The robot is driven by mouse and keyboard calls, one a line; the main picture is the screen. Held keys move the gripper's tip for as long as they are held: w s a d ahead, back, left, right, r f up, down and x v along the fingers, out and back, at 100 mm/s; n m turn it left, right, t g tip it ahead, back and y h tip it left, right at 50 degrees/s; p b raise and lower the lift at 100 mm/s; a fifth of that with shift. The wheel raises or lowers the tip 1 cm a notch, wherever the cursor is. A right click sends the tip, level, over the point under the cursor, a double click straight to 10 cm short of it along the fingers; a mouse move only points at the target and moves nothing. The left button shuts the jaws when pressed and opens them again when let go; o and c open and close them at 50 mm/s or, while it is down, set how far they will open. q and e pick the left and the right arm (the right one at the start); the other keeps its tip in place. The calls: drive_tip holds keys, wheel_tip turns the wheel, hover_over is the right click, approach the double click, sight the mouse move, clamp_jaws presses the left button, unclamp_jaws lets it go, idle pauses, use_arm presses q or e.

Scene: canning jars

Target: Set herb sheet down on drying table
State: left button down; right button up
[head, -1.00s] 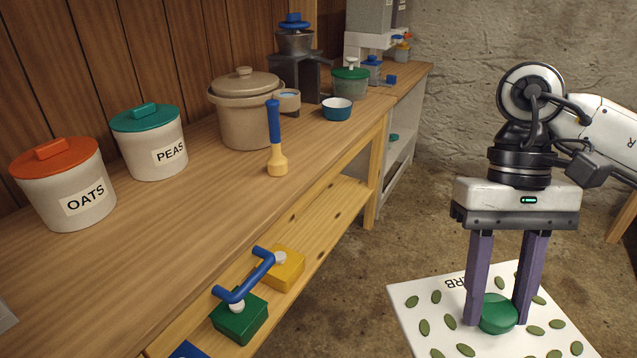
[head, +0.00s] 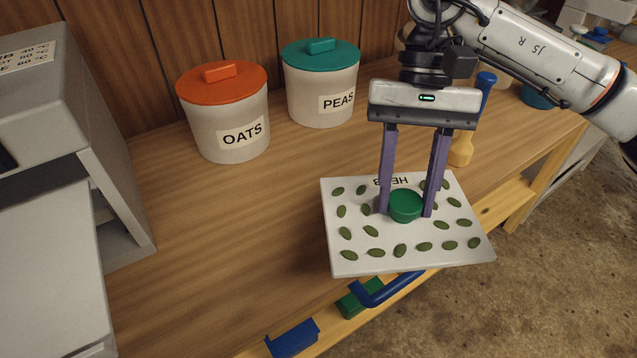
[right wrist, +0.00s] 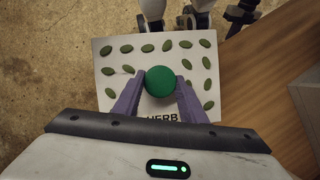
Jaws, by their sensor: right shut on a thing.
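The herb sheet (head: 345,258) is a white board with green leaves and a round green knob (head: 405,206) in its middle. My right gripper (head: 407,212) is shut on the knob and holds the sheet out over the wooden table's front edge. In the right wrist view the sheet (right wrist: 112,72) hangs over the concrete floor, with the table at right. The wooden table (head: 250,230) is under and behind the sheet; I cannot tell whether this is the drying table. My left gripper is not in view.
An orange-lidded OATS crock (head: 228,125) and a green-lidded PEAS crock (head: 322,95) stand at the back of the table. A grey cabinet (head: 60,110) with its door open stands at left. Bare table lies left of the sheet.

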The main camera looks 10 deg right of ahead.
sight(364, 181)
drive_tip(key=w+m+t+y, duration=0.1)
drive_tip(key=w+m, duration=0.1)
drive_tip(key=m, duration=0.2)
drive_tip(key=w+a+f+m+t+y, duration=0.1)
drive_tip(key=w+m+t, duration=0.1)
drive_tip(key=m, duration=0.3)
drive_tip(key=w+a+m+t+y, duration=0.1)
drive_tip(key=w+m, duration=0.2)
drive_tip(key=m, duration=0.2)
drive_tip(key=shift+a+f+t, duration=0.25)
drive_tip(key=shift+f+t, duration=0.05)
drive_tip(key=shift+f, duration=0.1)
drive_tip(key=w+m+t+h, duration=0.4)
drive_tip(key=w+m, duration=0.3)
drive_tip(key=m, duration=0.9)
drive_tip(key=f, duration=0.9)
drive_tip(key=shift+w+a+f+b, duration=0.1)
drive_tip(key=shift+w+a+b, duration=0.1)
drive_tip(key=shift+a+b, duration=0.15)
drive_tip(key=shift+f, duration=0.1)
drive_tip(key=o, duration=1.1)
drive_tip(key=shift+o, duration=0.2)
